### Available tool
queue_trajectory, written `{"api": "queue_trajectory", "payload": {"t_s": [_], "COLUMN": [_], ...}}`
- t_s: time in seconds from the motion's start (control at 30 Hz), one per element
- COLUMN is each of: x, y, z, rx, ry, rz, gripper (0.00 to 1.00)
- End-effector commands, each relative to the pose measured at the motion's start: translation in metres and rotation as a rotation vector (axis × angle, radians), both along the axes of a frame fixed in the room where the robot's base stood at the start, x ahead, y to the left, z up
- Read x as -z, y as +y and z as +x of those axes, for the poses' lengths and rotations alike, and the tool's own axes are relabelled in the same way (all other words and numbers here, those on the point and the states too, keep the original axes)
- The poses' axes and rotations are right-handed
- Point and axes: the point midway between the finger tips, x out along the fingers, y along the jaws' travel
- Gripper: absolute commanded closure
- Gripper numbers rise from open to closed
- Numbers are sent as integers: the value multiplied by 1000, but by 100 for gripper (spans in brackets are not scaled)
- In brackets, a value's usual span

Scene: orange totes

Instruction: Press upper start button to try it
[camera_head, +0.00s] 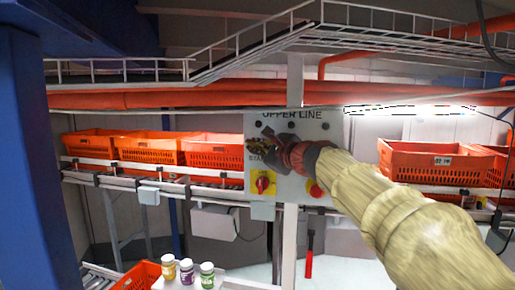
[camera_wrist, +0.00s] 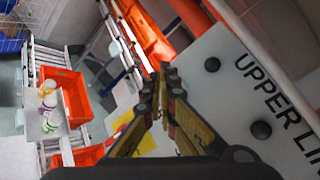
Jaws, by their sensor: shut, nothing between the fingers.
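The grey-white control panel (camera_head: 334,132) labelled UPPER LINE hangs on a post in the middle of the head view, and fills the right of the wrist view (camera_wrist: 222,95). My gripper (camera_head: 253,146) is shut and empty, in front of the panel's left side. Its fingertips are beside the partly covered START label (camera_head: 254,158). The start button itself is not clearly visible; my gripper covers that area. Below are a red rotary switch (camera_head: 263,185) on a yellow plate and a red button (camera_head: 315,188), partly behind my arm. In the wrist view the shut fingertips (camera_wrist: 168,75) point past the panel; contact cannot be told.
Orange totes (camera_head: 150,147) stand on a conveyor left of the panel, and more totes (camera_head: 430,162) stand on the right. A blue column (camera_head: 35,150) is at the left. Several bottles (camera_head: 187,270) stand on a white surface below. A wire cable tray (camera_head: 240,45) runs overhead.

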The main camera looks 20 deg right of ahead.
Motion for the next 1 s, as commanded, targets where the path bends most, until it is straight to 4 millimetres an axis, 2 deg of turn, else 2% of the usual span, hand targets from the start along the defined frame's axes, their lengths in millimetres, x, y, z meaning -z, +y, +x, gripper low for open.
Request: {"api": "queue_trajectory", "payload": {"t_s": [0.53,1.0], "x": [-1,0], "y": [23,25], "z": [-39,-43], "rx": [-1,0], "ry": [-1,0], "rz": [-2,-1], "gripper": [100,100]}}
